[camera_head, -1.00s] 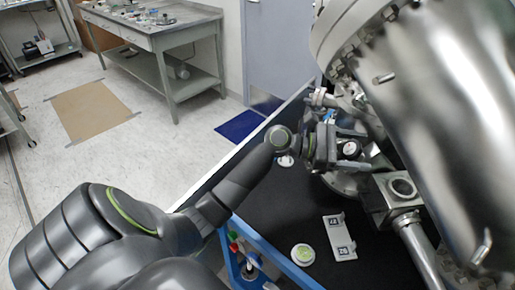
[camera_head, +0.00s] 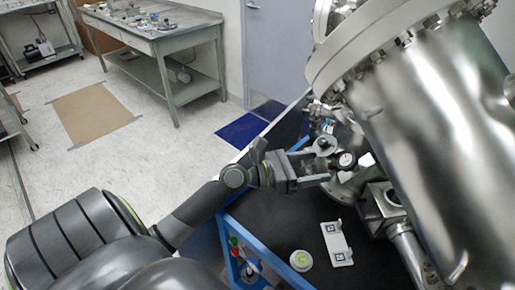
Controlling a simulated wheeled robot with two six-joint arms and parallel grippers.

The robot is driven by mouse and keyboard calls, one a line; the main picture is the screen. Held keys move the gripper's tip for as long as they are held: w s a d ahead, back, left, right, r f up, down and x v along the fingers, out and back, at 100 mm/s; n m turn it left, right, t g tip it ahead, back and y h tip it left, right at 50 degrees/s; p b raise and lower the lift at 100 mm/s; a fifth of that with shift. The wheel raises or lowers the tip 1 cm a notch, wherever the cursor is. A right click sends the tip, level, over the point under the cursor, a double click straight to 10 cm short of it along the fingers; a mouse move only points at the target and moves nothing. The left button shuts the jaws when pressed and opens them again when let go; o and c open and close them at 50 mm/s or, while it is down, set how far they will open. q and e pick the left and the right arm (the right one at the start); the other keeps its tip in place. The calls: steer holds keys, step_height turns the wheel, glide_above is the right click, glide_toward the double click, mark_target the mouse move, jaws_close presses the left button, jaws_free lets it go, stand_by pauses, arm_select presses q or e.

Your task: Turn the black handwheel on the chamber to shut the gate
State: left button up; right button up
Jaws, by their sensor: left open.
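The steel chamber (camera_head: 440,110) fills the right side, with a large bolted flange at its upper left. A small round wheel-like part (camera_head: 325,143) sits on the chamber's lower left fittings; it looks like the handwheel, but it is small and its colour is hard to tell. My left gripper (camera_head: 319,167) is open, its fingers pointing right, just below and in front of this part. I see nothing between the fingers. Whether a finger touches the wheel I cannot tell. The gate is not visible. My right gripper is not in view.
A round dial gauge (camera_head: 346,160) is close to the right of my left fingers. A white marker plate (camera_head: 337,243) and a round white-and-green item (camera_head: 301,260) lie on the black tabletop (camera_head: 285,222). A blue frame (camera_head: 258,243) edges it. Open floor lies left.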

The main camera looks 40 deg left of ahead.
arm_select(q)
steer(key=b+v, duration=0.2)
steer(key=v, duration=0.5)
steer(key=s+d+f+m+g+y, duration=0.1)
steer(key=s+f+m+g+y, duration=0.2)
steer(key=s+f+m, duration=0.3)
steer(key=s+d+f+m+g+y, duration=0.1)
steer(key=s+f+m+g+y, duration=0.2)
steer(key=f+m, duration=0.9)
steer(key=shift+s+d+f+m+g+y, duration=0.2)
steer(key=shift+s+m+g+y, duration=0.3)
steer(key=shift+s+m, duration=1.3)
steer(key=shift+w+r, duration=0.1)
steer(key=shift+w, duration=0.2)
